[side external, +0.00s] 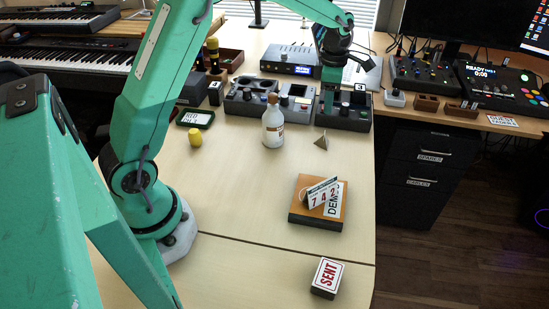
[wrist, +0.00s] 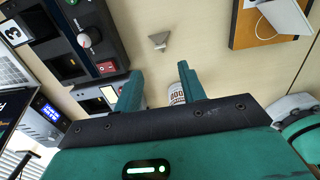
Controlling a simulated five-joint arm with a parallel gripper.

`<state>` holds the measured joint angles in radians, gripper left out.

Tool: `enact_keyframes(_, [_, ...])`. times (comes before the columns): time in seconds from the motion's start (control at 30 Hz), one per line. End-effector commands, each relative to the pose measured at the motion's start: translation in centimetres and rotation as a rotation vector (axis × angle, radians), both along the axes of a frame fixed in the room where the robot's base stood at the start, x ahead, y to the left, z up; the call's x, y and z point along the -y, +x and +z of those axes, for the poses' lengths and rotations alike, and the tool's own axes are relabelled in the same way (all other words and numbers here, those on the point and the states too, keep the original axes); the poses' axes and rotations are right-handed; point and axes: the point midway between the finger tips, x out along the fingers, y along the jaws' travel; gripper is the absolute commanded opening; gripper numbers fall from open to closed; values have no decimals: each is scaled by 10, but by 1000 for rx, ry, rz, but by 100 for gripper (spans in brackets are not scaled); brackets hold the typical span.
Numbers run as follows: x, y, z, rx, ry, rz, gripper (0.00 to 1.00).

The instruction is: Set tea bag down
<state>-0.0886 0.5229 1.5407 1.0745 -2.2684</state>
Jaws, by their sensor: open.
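A small grey pyramid-shaped piece, which looks like the tea bag (side external: 321,141), rests on the wooden table in front of the control boxes. It also shows in the wrist view (wrist: 158,41), ahead of my fingertips and apart from them. My gripper (side external: 328,101) hangs over the right control box, behind the tea bag. In the wrist view my gripper (wrist: 159,82) has its two green fingers spread, with nothing held between them. The fingertips are partly hard to make out against the box in the side view.
A white bottle (side external: 273,127) stands left of the tea bag. Control boxes (side external: 343,116) line the back. A yellow cylinder (side external: 195,138) stands left.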

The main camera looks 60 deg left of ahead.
Motion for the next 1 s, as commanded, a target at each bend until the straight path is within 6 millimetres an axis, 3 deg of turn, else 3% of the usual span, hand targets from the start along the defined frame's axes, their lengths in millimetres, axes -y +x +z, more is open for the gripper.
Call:
enact_keyframes(0.77, [0, -1, 8, 2, 1, -11, 41])
enact_keyframes(1.0, [4, -16, 29, 33, 5, -150, 41])
